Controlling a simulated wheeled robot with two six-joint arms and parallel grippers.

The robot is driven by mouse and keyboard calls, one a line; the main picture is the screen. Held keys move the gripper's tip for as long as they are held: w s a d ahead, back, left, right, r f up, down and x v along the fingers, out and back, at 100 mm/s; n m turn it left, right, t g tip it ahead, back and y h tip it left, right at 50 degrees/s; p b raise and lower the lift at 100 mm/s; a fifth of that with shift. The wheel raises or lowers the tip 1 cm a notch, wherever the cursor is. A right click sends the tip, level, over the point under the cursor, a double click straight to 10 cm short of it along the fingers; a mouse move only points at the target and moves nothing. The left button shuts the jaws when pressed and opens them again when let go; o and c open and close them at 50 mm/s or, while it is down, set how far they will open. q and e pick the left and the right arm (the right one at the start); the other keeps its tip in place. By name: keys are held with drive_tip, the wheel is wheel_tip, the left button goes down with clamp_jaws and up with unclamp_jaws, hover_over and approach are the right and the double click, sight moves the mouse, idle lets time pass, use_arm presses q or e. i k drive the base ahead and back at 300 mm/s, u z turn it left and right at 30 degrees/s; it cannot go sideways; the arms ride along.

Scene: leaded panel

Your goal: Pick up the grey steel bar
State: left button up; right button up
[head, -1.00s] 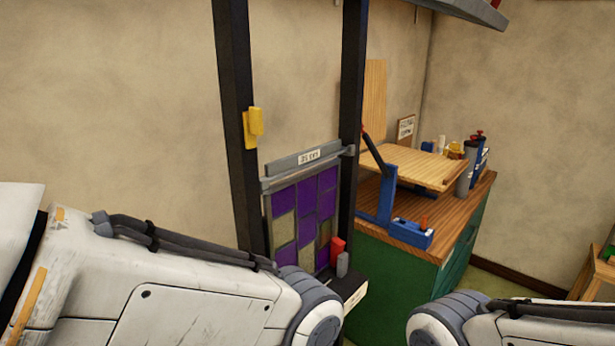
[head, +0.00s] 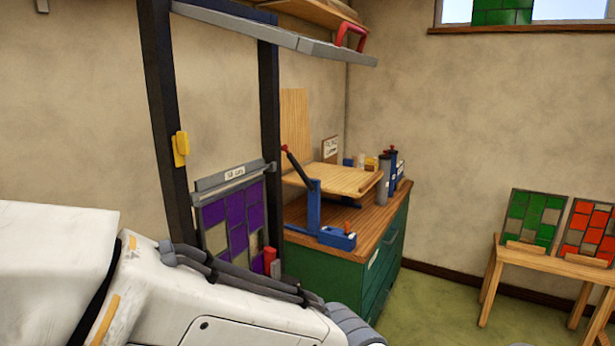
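A grey bar with a white label (head: 230,177) lies level across the top of the purple and tan leaded panel (head: 237,210), between two dark uprights. A longer grey bar-like piece (head: 270,36) crosses the uprights higher up. I cannot tell for sure which of the two is the steel bar. My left arm crosses the lower left of the head view and hides the bottom of the panel. Both of my grippers are out of view.
A green cabinet (head: 340,272) with a wooden top stands right of the frame, carrying a blue lever tool (head: 315,205) and a tilted board (head: 335,179). A yellow block (head: 180,149) is on the left upright. Green (head: 532,218) and red panels (head: 588,229) stand on a wooden stand at right.

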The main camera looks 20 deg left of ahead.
sight(205, 186)
drive_tip(key=z, duration=0.6)
drive_tip(key=i, duration=0.75)
drive_tip(key=u, duration=2.6)
